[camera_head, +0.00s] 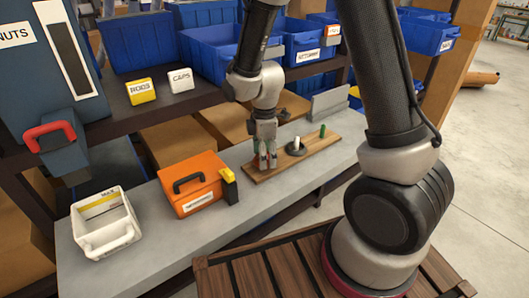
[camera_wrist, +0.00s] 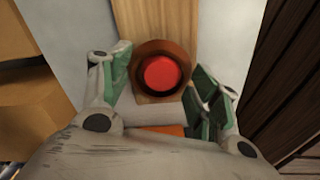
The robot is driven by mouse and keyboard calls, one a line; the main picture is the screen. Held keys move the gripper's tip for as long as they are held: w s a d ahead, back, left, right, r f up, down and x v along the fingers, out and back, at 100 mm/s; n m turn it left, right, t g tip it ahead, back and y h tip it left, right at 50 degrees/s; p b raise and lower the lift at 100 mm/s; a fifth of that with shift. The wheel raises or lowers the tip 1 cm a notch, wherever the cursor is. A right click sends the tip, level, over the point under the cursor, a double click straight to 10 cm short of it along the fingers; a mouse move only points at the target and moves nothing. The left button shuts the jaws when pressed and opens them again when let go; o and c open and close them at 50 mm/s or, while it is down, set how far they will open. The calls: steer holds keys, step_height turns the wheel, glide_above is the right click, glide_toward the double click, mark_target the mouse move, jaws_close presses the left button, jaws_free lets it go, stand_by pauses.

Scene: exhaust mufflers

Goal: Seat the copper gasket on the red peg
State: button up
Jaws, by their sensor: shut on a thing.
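My gripper (camera_head: 266,162) points down over the near left end of the wooden peg board (camera_head: 318,150). In the wrist view its green-padded fingers (camera_wrist: 161,72) flank the copper gasket (camera_wrist: 163,47), a brown ring with a many-sided outline, and are shut on it. The red peg's round top (camera_wrist: 161,74) shows through the gasket's hole, with a dark crescent along its lower edge. How far down the peg the gasket sits cannot be told. In the head view the fingers mostly hide gasket and peg.
A white peg (camera_head: 296,142) with a dark ring at its base and a green peg (camera_head: 322,131) stand on the same board. An orange toolbox (camera_head: 190,185) and white caddy (camera_head: 103,225) stand to the left on the grey bench. Blue bins (camera_head: 205,45) line the shelf behind.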

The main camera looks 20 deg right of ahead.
steer(key=shift+f, duration=0.65)
steer(key=o, duration=1.1)
step_height(320, 180, up, 12)
